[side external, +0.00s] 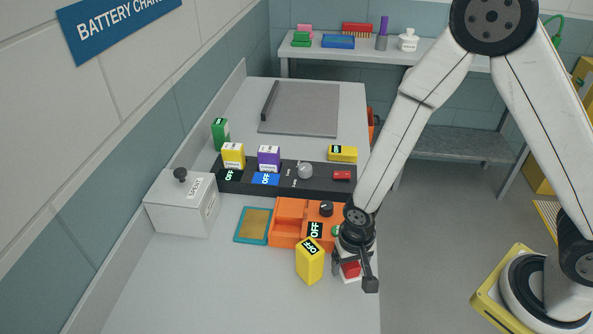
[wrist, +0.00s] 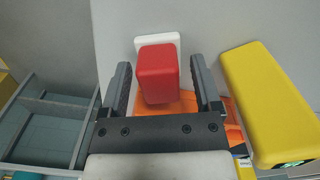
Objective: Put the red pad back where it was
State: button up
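A red block (wrist: 157,75), which looks like the red pad, sits on a white plate (wrist: 172,40) that shows past its far edge in the wrist view. In the side view the red block (side external: 350,269) is low at the bench's right edge, partly hidden by my gripper (side external: 353,256). In the wrist view my gripper (wrist: 160,68) is open. Its two fingers stand on either side of the red block, with a visible gap on each side. I cannot tell how far the fingertips reach down past the block's top.
A yellow OFF block (side external: 310,260) stands close to the left of my gripper, before an orange unit (side external: 288,233). A black strip (side external: 315,184) behind carries several items, including a small red piece (side external: 342,175). A white lidded box (side external: 180,207) is left. The front bench is clear.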

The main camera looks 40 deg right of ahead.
jog(key=shift+r, duration=0.1)
notch_tip(320, 180, up, 12)
dwell(1.1)
dwell(0.5)
jog(key=d+r+n+t, duration=0.2)
jog(key=d+n, duration=0.2)
jog(key=d, duration=0.7)
jog(key=shift+s+d+r+n+t, duration=0.3)
jog(key=shift+s+d+r, duration=0.05)
